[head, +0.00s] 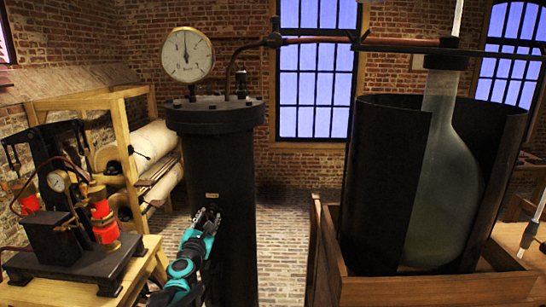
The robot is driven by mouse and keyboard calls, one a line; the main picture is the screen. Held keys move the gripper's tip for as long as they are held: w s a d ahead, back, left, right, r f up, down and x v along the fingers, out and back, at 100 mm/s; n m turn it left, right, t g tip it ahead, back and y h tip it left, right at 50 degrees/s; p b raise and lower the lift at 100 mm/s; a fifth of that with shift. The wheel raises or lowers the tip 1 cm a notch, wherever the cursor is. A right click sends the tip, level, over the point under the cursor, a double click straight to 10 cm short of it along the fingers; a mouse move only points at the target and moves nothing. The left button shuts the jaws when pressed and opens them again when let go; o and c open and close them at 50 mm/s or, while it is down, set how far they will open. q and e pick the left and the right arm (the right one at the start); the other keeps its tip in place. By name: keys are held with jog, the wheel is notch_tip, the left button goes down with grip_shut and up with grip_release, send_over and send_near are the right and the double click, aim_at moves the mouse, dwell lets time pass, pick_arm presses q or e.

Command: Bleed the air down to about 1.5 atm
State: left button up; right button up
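A round white pressure gauge (187,55) stands on the lid of a tall black cylinder (215,150). Its needle points nearly straight up; the numbers are too small to read. A dark fitting (241,84) sits on the lid where a thin pipe (231,68) comes down. A small brass-coloured plate (211,195) shows on the cylinder's front. My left gripper (209,215), on a teal arm, is in front of the cylinder just below that plate. Its fingers are dark against the black, so I cannot tell whether they are open or touching the cylinder. My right gripper is not in view.
A large glass vessel (446,180) stands inside a dark curved shield (385,190) in a wooden crate (430,290) at right. A black apparatus (60,235) with red coils stands on a wooden table at left. A copper pipe (320,40) crosses above. Brick floor shows between.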

pick_arm(q)
jog(key=o, duration=0.4)
jog(key=shift+s, duration=0.15)
jog(key=s, duration=0.4)
jog(key=shift+s, duration=0.4)
